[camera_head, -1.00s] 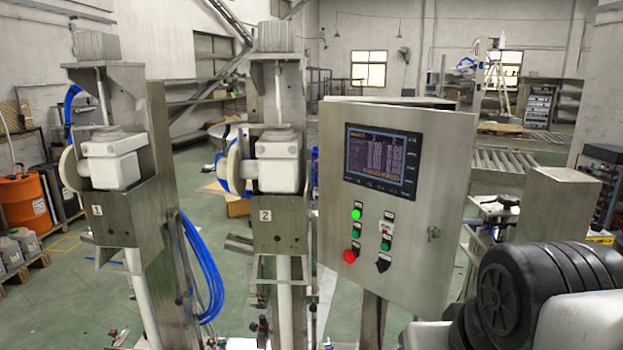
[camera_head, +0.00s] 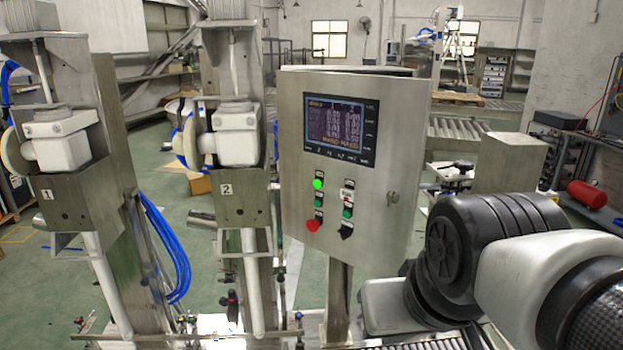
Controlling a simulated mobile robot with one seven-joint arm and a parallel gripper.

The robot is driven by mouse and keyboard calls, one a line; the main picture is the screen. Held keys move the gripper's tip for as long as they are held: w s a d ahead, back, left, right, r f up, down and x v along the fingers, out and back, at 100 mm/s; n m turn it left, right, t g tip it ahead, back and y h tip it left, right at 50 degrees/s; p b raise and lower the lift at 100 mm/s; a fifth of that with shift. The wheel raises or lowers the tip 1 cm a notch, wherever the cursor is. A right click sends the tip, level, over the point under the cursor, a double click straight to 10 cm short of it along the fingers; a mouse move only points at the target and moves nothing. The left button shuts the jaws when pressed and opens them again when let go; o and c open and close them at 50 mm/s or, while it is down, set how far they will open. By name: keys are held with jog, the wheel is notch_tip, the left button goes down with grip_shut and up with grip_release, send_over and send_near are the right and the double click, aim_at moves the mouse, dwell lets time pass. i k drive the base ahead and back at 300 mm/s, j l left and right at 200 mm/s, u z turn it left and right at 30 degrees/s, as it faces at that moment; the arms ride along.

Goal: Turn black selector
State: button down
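The black selector (camera_head: 347,230) is a small dark knob at the lower right of the button group on a steel control cabinet (camera_head: 372,205). Its exact angle is too small to tell. Beside it on the panel are a red button (camera_head: 313,225), a lit green button (camera_head: 318,183) and more green buttons. A display screen (camera_head: 340,127) with rows of figures sits above them. My arm, black and white, shows at the lower right, apart from the cabinet. My gripper is outside the picture.
Two steel lance stands, marked 1 (camera_head: 62,190) and 2 (camera_head: 240,190), stand left of the cabinet with blue hoses. A roller conveyor (camera_head: 465,140) and a steel box (camera_head: 508,160) lie behind right. A red tank (camera_head: 587,194) is at the far right. Green floor shows between.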

aim_at(345, 235)
jog(key=j+z, duration=0.35)
jog(key=k+j+z, duration=0.1)
jog(key=j+z, duration=0.3)
jog(key=k+j+z, duration=0.15)
jog(key=j+z, duration=0.2)
